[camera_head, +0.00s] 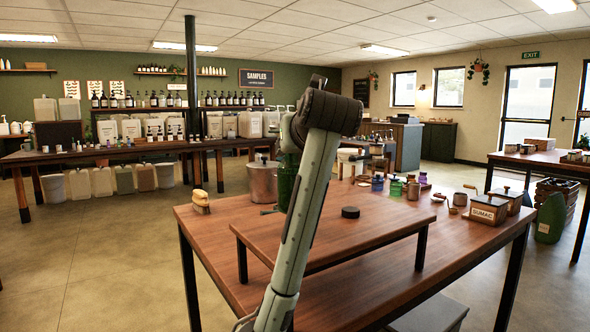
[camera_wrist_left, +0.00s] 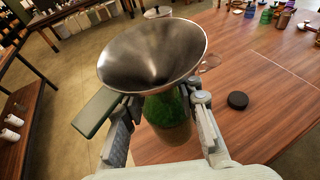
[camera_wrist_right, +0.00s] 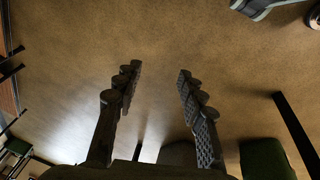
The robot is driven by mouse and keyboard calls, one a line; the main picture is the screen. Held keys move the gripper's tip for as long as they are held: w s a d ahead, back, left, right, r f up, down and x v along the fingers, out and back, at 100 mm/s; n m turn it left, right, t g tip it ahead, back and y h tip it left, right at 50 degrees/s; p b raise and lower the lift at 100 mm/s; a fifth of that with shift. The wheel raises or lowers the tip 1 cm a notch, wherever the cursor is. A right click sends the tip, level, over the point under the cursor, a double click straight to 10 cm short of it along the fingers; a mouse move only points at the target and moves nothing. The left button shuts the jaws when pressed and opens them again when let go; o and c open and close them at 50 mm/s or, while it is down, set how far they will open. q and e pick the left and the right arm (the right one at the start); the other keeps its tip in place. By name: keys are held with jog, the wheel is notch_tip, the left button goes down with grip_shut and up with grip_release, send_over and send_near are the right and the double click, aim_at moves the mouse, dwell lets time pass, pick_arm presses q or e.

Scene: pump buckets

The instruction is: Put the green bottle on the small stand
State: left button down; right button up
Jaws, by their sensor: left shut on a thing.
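In the left wrist view the green bottle (camera_wrist_left: 165,108) stands between the fingers of my left gripper (camera_wrist_left: 160,104), which is shut on it. A wide metal funnel (camera_wrist_left: 152,52) sits over the bottle's mouth and hides its top. In the head view the bottle (camera_head: 286,180) is partly hidden behind my left arm. The small stand seems to be the raised wooden platform (camera_head: 390,220) on the table; a black disc (camera_head: 350,212) lies on it. I cannot tell whether the bottle touches wood. My right gripper (camera_wrist_right: 155,90) is open and empty above the floor.
The wooden table (camera_head: 470,245) carries a brush (camera_head: 200,201), a metal pot (camera_head: 262,183), several small coloured jars and a labelled wooden box (camera_head: 487,212). The platform's right part is clear. Another table (camera_head: 570,165) stands at the right.

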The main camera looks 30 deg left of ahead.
aim_at(297, 168)
pick_arm(q)
notch_tip(297, 168, down, 3)
jog(key=shift+a+f, duration=0.1)
jog(key=shift+f, duration=0.3)
pick_arm(e)
jog(key=shift+f, duration=0.15)
pick_arm(q)
jog(key=shift+f, duration=0.2)
jog(key=c, duration=1.1)
grip_release()
jog(key=shift+c, duration=0.2)
pick_arm(e)
jog(key=shift+w+a+r, duration=0.1)
jog(key=shift+w+r, duration=0.05)
jog(key=shift+r, duration=0.2)
